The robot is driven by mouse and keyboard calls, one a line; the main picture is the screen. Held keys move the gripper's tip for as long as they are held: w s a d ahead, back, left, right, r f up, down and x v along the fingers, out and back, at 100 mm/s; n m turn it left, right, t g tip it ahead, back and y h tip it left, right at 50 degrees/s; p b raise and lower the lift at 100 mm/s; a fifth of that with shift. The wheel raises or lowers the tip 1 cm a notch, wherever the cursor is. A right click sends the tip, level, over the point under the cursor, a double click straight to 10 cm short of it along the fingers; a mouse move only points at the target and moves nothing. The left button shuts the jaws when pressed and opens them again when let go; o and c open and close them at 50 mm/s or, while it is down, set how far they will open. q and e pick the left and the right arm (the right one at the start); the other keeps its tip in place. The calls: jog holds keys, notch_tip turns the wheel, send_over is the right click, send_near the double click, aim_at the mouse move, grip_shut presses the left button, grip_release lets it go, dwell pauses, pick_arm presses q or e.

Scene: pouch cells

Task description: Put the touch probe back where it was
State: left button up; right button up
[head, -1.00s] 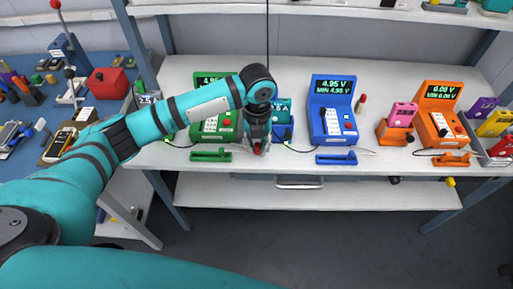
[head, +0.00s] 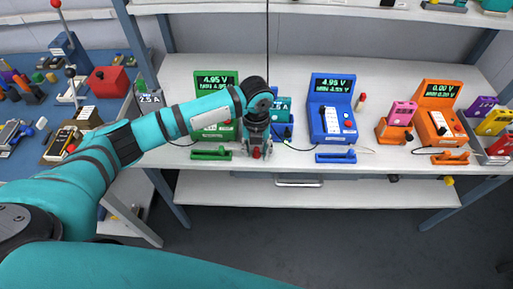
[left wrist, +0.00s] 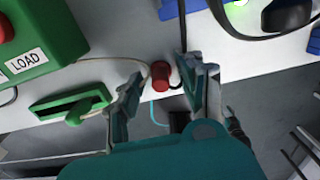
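My left gripper (head: 256,151) is over the front edge of the white bench, between the green and blue stations. A short red cylindrical piece (left wrist: 160,75), perhaps the touch probe's handle, is between its two fingers in the left wrist view (left wrist: 160,78). Small gaps show on both sides, so the fingers look open around it. What is under the red piece is hidden. A green rest (head: 211,154) lies left of the gripper and a blue rest (head: 336,157) to its right. My right gripper is not in view.
A green station (head: 216,128), a blue station (head: 331,112) and an orange station (head: 438,115) stand along the bench. A red-topped piece (head: 360,101) stands beside the blue one. Thin cables lie near the gripper. A pink cell (head: 402,114) sits in an orange holder.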

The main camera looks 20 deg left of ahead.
aim_at(257, 148)
pick_arm(q)
jog(key=shift+r, duration=0.1)
notch_tip(257, 148, up, 12)
jog(key=b, duration=0.1)
dwell(0.5)
dwell(0.4)
